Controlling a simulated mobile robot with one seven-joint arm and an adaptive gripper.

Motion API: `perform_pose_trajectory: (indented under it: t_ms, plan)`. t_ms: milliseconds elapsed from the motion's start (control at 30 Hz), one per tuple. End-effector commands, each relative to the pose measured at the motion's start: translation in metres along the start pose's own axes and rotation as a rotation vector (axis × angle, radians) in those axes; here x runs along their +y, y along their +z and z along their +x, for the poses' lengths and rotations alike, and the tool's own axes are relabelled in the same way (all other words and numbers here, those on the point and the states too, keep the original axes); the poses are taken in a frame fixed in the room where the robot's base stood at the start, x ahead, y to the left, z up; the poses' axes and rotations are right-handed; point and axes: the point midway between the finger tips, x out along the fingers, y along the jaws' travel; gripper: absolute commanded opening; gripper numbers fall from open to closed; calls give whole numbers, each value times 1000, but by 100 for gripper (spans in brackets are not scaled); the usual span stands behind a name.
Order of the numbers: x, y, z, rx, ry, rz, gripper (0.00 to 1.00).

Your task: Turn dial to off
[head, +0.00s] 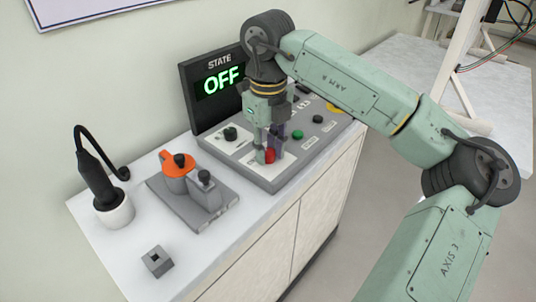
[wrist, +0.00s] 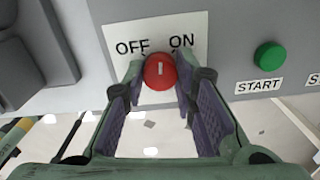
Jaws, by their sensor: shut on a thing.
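The red dial (wrist: 160,72) sits on a white plate (wrist: 118,36) marked OFF at left and ON at right. A small pale mark on its face looks nearly upright, between the two words. My gripper (wrist: 160,84) has its fingertips on either side of the dial, shut on it. In the head view the dial (head: 270,156) shows partly behind the fingers of my gripper (head: 268,146). The state display (head: 221,82) behind the panel reads OFF in green.
A green START button (wrist: 268,55) is right of the dial. A black knob (head: 230,133) is on the same panel. An orange-and-grey fixture (head: 178,172), a black tool in a white cup (head: 114,212) and a grey square block (head: 157,262) stand on the counter at left.

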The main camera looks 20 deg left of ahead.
Motion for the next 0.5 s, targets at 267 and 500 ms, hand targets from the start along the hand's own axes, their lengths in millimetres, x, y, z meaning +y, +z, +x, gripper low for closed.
perform_pose_trajectory:
  t_ms: [267, 500]
  plan:
    - [-1, 0, 1, -1, -2, -261, 0]
    - [-1, 0, 1, -1, -2, -488, 0]
